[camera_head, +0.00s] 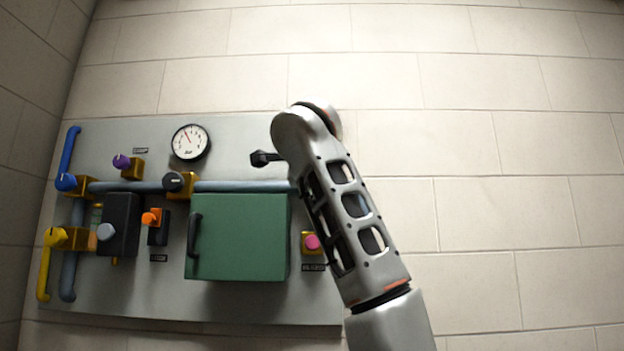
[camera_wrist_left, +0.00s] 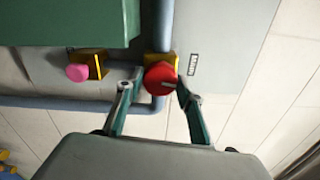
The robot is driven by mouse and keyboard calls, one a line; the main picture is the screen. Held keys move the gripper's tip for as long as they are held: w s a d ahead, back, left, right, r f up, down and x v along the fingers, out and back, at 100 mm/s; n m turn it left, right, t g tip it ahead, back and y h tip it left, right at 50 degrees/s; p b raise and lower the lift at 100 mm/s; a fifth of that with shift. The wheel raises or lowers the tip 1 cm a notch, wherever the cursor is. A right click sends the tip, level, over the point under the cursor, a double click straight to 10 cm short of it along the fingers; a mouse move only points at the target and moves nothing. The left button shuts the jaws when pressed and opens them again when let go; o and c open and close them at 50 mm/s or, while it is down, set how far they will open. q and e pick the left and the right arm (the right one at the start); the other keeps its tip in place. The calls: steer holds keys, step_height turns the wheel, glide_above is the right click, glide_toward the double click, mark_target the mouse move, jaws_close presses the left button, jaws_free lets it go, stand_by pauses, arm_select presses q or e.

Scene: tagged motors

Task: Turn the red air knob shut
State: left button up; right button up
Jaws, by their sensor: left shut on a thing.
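In the head view an arm (camera_head: 340,205) rises from the bottom right and hides the knob and the gripper's fingers. My right gripper is not in view.
A pink button (camera_head: 312,242) sits close to the knob, also in the wrist view (camera_wrist_left: 77,72). The green box (camera_head: 240,237) juts out left of the arm. A gauge (camera_head: 190,142) and several other coloured knobs are further left. The tiled wall right of the panel is bare.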

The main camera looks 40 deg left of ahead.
arm_select(q)
steer(key=shift+r+n, duration=0.1)
steer(key=shift+n, duration=0.7)
steer(key=shift+r, duration=0.1)
steer(key=o, duration=1.1)
steer(key=shift+w, duration=0.1)
steer(key=shift+c, duration=0.2)
